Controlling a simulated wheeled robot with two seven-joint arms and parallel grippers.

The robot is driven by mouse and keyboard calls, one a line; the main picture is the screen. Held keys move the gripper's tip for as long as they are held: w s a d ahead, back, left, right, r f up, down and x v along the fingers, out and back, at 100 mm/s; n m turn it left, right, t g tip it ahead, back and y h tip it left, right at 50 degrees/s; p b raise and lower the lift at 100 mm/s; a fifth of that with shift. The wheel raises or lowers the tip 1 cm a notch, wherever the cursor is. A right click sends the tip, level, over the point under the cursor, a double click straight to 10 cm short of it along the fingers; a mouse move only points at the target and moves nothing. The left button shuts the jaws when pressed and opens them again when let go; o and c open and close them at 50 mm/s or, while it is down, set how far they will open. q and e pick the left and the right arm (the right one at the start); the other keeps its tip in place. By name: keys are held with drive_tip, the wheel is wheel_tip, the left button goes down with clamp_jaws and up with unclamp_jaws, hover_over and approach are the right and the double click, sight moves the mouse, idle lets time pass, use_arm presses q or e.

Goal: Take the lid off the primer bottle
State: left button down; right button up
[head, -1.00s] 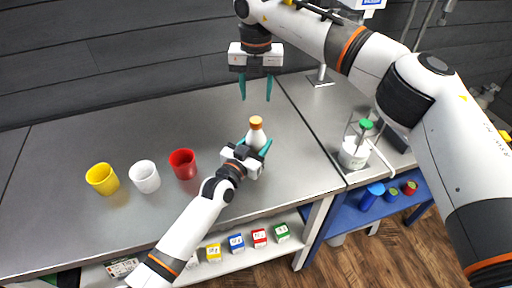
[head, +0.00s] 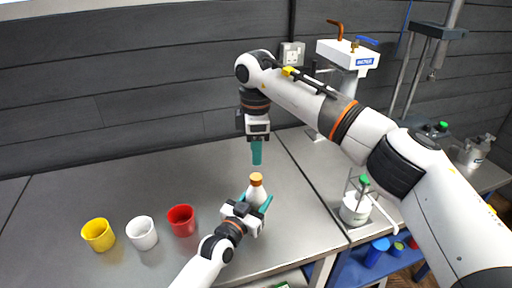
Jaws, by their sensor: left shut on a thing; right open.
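The primer bottle (head: 257,193) is a white bottle with an orange lid (head: 256,179), upright on the grey table. My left gripper (head: 258,203) is shut on the bottle's body from the front, one teal finger on each side. The lid is on the bottle and clear of those fingers. My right gripper (head: 256,153) hangs above the lid, pointing down, with a small gap between its fingertips and the lid. It is open and seen edge-on, so its fingers overlap in the picture. It holds nothing.
Yellow (head: 99,235), white (head: 142,233) and red (head: 182,220) cups stand in a row left of the bottle. A white container with a green top (head: 355,208) stands on the right-hand table. The grey table (head: 120,190) behind the cups is clear.

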sight(256, 177)
drive_tip(key=shift+m, duration=0.8)
drive_tip(key=shift+f, duration=0.25)
wheel_tip(256, 177, down, 8)
drive_tip(key=shift+r, duration=0.25)
